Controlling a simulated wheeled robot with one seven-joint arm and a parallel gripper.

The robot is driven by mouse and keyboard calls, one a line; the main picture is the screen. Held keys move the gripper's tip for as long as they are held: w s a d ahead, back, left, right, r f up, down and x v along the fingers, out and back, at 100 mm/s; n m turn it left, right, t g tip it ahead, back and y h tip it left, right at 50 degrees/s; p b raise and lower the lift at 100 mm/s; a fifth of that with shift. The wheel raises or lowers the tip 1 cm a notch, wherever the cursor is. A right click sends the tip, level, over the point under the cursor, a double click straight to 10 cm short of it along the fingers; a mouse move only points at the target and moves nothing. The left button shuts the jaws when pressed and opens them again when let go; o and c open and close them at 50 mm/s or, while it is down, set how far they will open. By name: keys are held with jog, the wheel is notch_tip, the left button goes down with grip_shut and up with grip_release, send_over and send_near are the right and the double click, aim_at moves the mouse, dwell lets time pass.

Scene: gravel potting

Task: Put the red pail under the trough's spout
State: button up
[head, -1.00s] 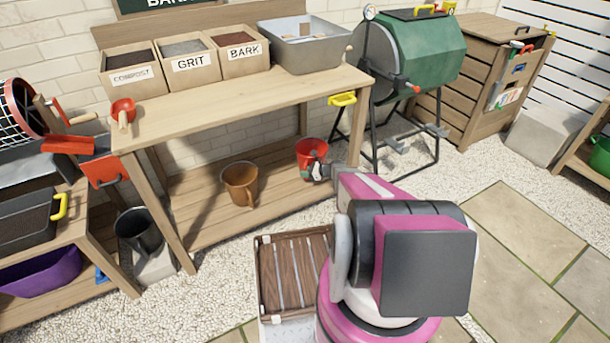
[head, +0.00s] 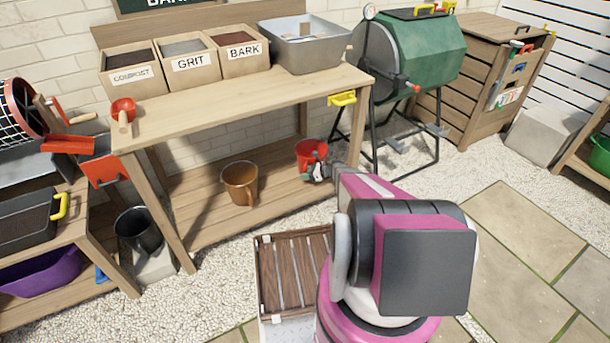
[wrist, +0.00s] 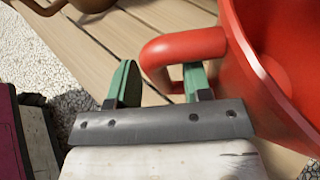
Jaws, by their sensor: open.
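The red pail (head: 311,152) stands upright on the lower shelf of the wooden bench, near its right end. My gripper (head: 316,171) is at the pail's near side. In the wrist view the pail (wrist: 275,50) fills the right side, and its red side handle (wrist: 183,47) reaches toward my gripper (wrist: 160,86). The green fingers are apart, with the handle's outer bend between them and the right finger partly hidden by the handle. A grey trough (head: 35,165) stands at the far left; a grey and red chute piece (head: 104,170) at its right end looks like the spout.
A dark pail (head: 138,232) stands on a pale block (head: 155,267) below the chute piece. A brown pot (head: 240,183) is on the lower shelf, left of the red pail. Paving at right is clear.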

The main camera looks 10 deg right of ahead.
jog(key=v, duration=1.1)
jog(key=s+a+r+n+g+h, duration=0.55)
jog(key=s+a+r+n, duration=0.55)
jog(key=s+r+n, duration=0.3)
jog(key=s+a+r+n+h, duration=0.1)
jog(key=s+r+n+h, duration=0.5)
jog(key=s+r+n, duration=0.3)
jog(key=s+r, duration=0.2)
jog(key=s, duration=0.1)
jog(key=shift+r, duration=0.2)
